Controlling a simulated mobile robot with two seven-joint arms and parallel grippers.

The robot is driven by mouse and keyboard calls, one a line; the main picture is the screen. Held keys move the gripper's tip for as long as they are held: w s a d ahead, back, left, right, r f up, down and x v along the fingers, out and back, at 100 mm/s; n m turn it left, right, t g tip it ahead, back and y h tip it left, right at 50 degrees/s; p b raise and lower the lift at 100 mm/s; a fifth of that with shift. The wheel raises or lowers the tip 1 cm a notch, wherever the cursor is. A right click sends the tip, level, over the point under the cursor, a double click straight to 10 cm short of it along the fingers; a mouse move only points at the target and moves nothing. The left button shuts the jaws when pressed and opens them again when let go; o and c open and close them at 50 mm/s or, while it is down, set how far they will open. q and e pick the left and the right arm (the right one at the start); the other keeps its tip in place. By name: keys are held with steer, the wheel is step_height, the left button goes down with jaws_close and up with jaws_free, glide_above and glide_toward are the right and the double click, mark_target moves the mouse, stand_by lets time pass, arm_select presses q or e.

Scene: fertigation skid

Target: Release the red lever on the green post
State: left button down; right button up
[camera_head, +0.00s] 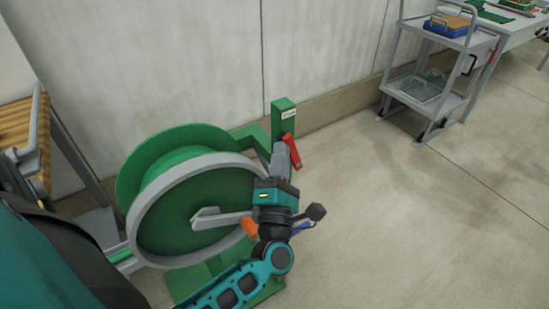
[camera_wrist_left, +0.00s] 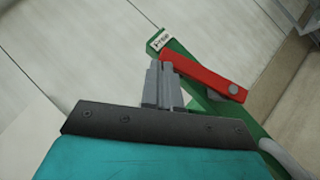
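The red lever (camera_head: 291,151) is on the green post (camera_head: 283,117) beside the hose reel, and slants down to the right in the head view. In the left wrist view, the red lever (camera_wrist_left: 208,77) runs from near my fingertips to a round pivot at its right end. The green post (camera_wrist_left: 180,48) has a small white label. My left gripper (camera_head: 280,152) is at the lever, and its fingers (camera_wrist_left: 160,66) look closed together with their tips at the lever's free end. I cannot tell whether they touch it. My right gripper is not in view.
The large green reel (camera_head: 190,205) with a grey rim and crank stands left of my left forearm. A pale wall (camera_head: 320,50) is behind the post. A grey cart (camera_head: 432,92) stands at the upper right. The floor (camera_head: 420,220) to the right is clear.

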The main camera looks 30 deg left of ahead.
mark_target(292, 146)
arm_select(q)
steer(key=shift+w+d+r, duration=0.25)
steer(key=shift+w+r, duration=0.15)
steer(key=shift+w, duration=0.2)
steer(key=shift+w+d+r, duration=0.25)
steer(key=shift+w+r, duration=0.15)
steer(key=shift+w, duration=0.2)
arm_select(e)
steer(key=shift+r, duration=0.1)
arm_select(q)
steer(key=shift+s+d+f, duration=0.1)
steer(key=shift+f, duration=0.05)
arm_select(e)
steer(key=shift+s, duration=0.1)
